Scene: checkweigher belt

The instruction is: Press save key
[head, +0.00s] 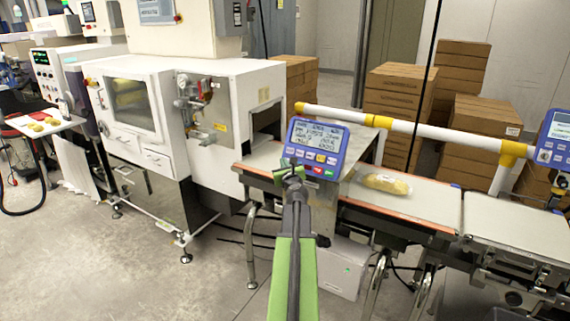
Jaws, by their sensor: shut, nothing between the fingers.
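A blue control panel (315,149) with a grey text screen and a row of small keys stands at the checkweigher belt, near the middle of the head view. Its keys are pale and blue, with a red one and a green one at the bottom right. The key labels are too small to read, so I cannot tell which is the save key. My gripper (292,163) is shut and empty. Its tip is in front of the panel's lower left, over some of the keys. I cannot tell whether it touches the panel.
A bagged yellow product (386,184) lies on the belt (425,198) right of the panel. A white and yellow rail (400,125) runs behind it. A white machine (190,120) stands at the left. Cartons (397,100) are stacked behind. The floor at the front left is clear.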

